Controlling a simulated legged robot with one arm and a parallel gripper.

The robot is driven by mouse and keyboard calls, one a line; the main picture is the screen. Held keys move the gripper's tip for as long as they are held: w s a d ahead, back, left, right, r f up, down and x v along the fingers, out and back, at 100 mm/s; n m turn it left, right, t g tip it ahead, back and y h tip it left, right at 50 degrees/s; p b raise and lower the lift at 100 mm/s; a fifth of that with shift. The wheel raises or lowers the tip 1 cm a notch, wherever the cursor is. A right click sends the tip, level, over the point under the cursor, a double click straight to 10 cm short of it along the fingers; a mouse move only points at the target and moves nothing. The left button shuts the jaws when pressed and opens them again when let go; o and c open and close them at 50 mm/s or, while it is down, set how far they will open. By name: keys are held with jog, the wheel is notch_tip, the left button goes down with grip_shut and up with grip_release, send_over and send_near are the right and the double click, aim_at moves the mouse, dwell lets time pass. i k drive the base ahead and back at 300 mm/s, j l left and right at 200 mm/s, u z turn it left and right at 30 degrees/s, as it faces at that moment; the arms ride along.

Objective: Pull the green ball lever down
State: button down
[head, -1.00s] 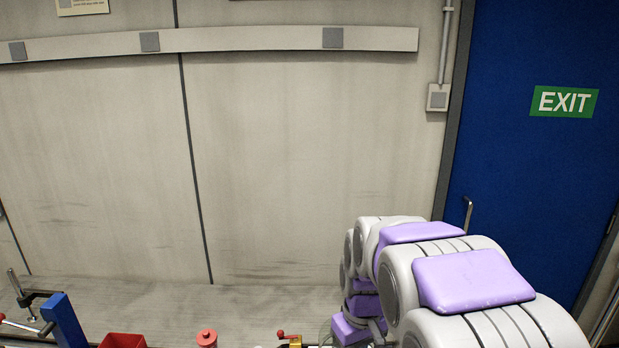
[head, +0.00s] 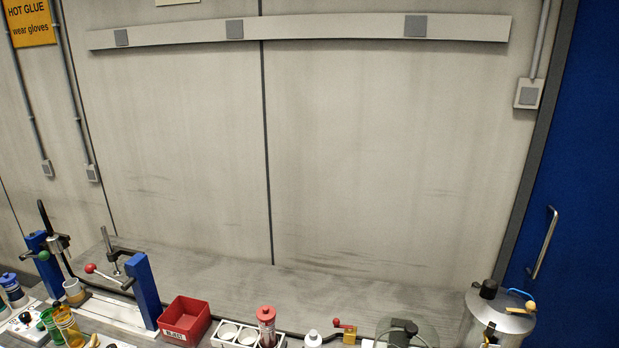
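The lever sits beside a blue post (head: 38,250) with a metal clamp part and a black upright handle. Another lever with a red ball (head: 90,268) lies to its right, near a second blue post (head: 145,290). My gripper and arm are not in view, so their distance from the green ball cannot be told.
A red reject bin (head: 185,318), a white holder (head: 236,334) with a red-capped bottle (head: 267,325), and a metal pot (head: 496,318) stand along the front. Bottles crowd the lower left corner. The bench behind the bin is mostly clear, up to the wall.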

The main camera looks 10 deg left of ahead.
aim_at(44, 255)
jog(key=k, duration=0.6)
jog(key=u, duration=1.55)
jog(key=i+l+u, duration=0.15)
jog(key=l+u, duration=0.2)
jog(key=i+l+u, duration=0.1)
jog(key=l+u, duration=0.2)
jog(key=k+l, duration=0.1)
jog(key=k, duration=0.15)
jog(key=i+j+z, duration=0.1)
jog(key=i+j, duration=0.35)
jog(key=i+j+z, duration=0.1)
jog(key=i+j, duration=0.35)
jog(key=i+j+z, duration=0.1)
jog(key=i+j, duration=0.8)
jog(key=j, duration=0.15)
jog(key=i+j+z, duration=0.15)
jog(key=i+j, duration=0.25)
jog(key=j, duration=0.15)
